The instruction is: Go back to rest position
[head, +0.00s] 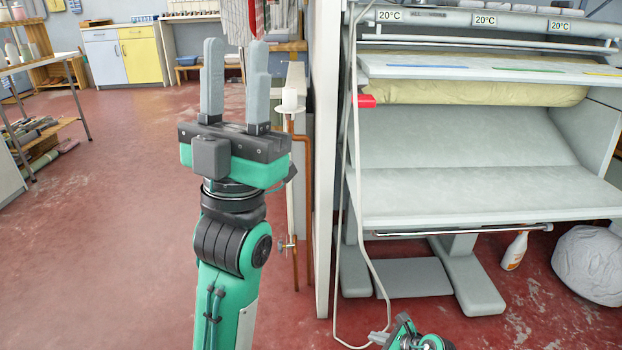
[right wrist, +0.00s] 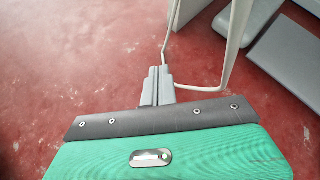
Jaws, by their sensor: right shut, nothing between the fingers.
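My left gripper (head: 235,52) is raised upright in the middle of the head view, on its green and black arm. Its two grey fingers are parallel and spread apart, with nothing between them. My right gripper (head: 379,338) shows only in part at the bottom edge, low in front of the ironer. In the right wrist view my right gripper (right wrist: 158,72) has its fingers pressed together, empty, above the red floor. The rotary ironer (head: 455,190) stands at the right, with a cream roller (head: 475,93) and labels reading 20°C.
A white partition edge (head: 326,160) and copper pipes (head: 303,190) stand between my left gripper and the ironer. A pale cable (head: 357,200) hangs down near my right gripper. A spray bottle (head: 515,250) and white bundle (head: 588,265) are at right. Red floor (head: 110,230) is open at left.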

